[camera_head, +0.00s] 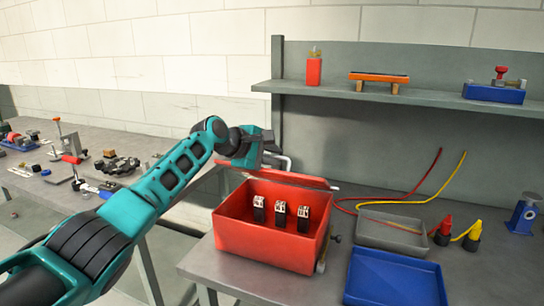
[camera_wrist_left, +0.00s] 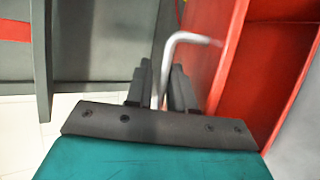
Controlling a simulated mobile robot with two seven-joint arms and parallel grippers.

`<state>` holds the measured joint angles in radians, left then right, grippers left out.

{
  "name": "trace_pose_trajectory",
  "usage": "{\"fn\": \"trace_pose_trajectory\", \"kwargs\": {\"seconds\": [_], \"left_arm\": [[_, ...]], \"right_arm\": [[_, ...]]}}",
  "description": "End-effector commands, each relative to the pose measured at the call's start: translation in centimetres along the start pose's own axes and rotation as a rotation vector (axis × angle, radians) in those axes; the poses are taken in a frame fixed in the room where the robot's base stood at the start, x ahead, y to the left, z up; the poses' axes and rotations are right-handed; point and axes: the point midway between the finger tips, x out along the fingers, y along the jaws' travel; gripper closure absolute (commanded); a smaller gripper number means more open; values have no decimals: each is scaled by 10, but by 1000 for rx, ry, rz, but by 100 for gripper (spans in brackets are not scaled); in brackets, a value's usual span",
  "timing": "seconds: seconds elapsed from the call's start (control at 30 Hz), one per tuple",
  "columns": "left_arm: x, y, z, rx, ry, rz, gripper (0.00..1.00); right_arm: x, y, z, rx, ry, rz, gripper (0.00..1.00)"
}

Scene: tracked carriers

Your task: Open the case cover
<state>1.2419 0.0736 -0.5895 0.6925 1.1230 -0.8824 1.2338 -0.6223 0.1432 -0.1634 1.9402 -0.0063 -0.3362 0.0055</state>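The red case (camera_head: 265,245) stands on the grey bench, with several small black-and-white blocks (camera_head: 281,212) inside. Its red cover (camera_head: 290,179) is raised at the back and seen nearly edge-on, so the case is open from above. My left gripper (camera_head: 272,150) is behind the case at the cover's grey bent handle (camera_head: 286,160). In the left wrist view the handle (camera_wrist_left: 188,38) runs down between the two dark fingers (camera_wrist_left: 162,88), which are close together around it. Red case or cover surfaces (camera_wrist_left: 212,50) lie just right of the fingers. My right gripper is not in view.
A grey tray (camera_head: 392,236), a blue tray (camera_head: 395,280), red and yellow cables (camera_head: 425,190) and connectors (camera_head: 443,230) lie right of the case. A shelf (camera_head: 420,97) runs above the bench. A second bench (camera_head: 100,150) with tools stands left.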

Motion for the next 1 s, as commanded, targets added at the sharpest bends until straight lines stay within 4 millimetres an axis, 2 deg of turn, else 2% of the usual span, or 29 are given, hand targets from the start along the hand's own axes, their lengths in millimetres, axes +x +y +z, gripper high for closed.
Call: {"fn": "trace_pose_trajectory", "kwargs": {"seconds": [0.27, 0.47, 0.77, 1.0], "left_arm": [[-2, 1, 0, 1, 0, 3, 79], [-16, 1, -1, 2, -1, 4, 79], [-56, 1, 0, 3, 1, 5, 79], [-96, 0, -1, 2, 2, 3, 79]], "right_arm": [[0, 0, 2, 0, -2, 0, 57], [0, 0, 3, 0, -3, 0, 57], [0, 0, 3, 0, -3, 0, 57], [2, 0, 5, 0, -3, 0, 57]]}}
